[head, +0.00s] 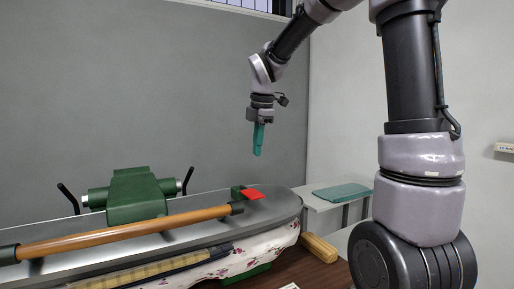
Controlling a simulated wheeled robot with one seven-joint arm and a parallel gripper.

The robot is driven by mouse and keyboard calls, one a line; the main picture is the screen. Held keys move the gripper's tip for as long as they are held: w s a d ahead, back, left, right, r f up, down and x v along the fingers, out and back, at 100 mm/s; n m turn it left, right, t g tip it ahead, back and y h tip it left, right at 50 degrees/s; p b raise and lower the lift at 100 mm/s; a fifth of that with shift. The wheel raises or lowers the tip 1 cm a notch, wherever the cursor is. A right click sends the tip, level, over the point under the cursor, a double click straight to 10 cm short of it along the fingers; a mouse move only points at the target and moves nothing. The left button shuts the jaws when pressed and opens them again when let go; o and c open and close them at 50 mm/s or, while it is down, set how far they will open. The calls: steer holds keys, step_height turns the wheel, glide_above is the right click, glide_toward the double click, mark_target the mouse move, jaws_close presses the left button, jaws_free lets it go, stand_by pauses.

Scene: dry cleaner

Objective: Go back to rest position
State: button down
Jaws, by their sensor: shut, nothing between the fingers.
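My gripper (258,140) shows in the head view, with teal fingers pointing down. It is shut and empty. It hangs in the air in front of the grey walls, above the right end of the pressing machine. My arm bends down to it from the upper right. No contact between the gripper and anything else shows.
A pressing machine (285,205) with a long wooden handle (130,231) fills the lower left. A red piece (253,194) lies near its end. A teal folded item (342,193) lies on a pale side table (318,206). A wooden block (319,248) sits on the brown table.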

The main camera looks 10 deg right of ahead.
steer(key=s+d+r+m+t, duration=0.2)
steer(key=s+d+m, duration=0.2)
steer(key=s+m, duration=0.6)
steer(key=s+d+r+m+t+y, duration=0.1)
steer(key=s+d+r+m+t, duration=0.1)
steer(key=s+m, duration=0.8)
steer(key=d+m+t, duration=0.1)
steer(key=d+m, duration=0.1)
steer(key=m, duration=0.3)
steer(key=shift+d+r+m, duration=0.2)
steer(key=shift+r+m, duration=0.15)
steer(key=shift+m, duration=0.05)
steer(key=shift+s+d, duration=0.1)
steer(key=shift+s, duration=0.05)
